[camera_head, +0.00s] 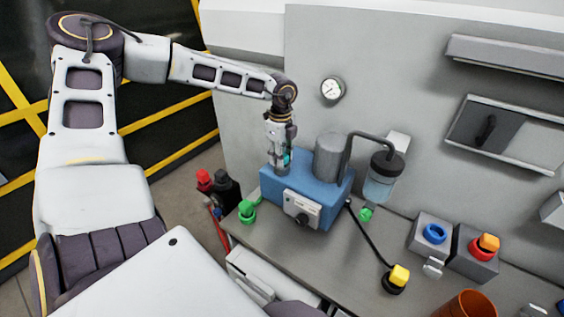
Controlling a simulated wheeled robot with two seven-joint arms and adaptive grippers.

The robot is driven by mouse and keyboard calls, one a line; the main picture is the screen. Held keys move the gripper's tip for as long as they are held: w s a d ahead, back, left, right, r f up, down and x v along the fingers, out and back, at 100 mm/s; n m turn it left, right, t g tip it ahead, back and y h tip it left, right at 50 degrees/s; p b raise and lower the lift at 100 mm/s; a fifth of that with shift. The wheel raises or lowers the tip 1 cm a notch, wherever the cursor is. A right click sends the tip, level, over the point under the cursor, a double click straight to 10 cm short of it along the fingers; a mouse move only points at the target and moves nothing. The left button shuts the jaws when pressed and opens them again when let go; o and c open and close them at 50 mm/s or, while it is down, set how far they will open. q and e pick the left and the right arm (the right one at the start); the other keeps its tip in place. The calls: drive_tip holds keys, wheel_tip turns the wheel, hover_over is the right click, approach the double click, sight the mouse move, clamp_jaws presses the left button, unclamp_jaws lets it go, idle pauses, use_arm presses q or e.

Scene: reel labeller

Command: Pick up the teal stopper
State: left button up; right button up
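A small teal piece, which looks like the teal stopper (287,158), shows at the fingers of my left gripper (281,163). It is just above the top of the blue pump box (320,196), at its left end. The gripper points down, and its fingers partly hide the teal piece. The view is too small to tell whether the fingers are closed on it or only around it. My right gripper is not in view.
A grey cylinder (331,157) stands on the blue box beside the gripper, with a bent pipe to a clear jar (380,181). A green piece (247,210) is on the left of the bench. A yellow-topped plug (399,276) and an orange cup (467,304) are at right.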

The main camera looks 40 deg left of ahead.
use_arm(q)
drive_tip(key=c, duration=0.3)
drive_tip(key=shift+r, duration=1.25)
wheel_tip(320, 180, up, 6)
drive_tip(key=shift+r+b, duration=0.1)
drive_tip(key=shift+b, duration=0.55)
drive_tip(key=shift+r, duration=0.65)
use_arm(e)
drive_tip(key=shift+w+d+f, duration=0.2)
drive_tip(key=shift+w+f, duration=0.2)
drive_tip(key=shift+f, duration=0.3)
use_arm(q)
drive_tip(key=shift+r, duration=0.1)
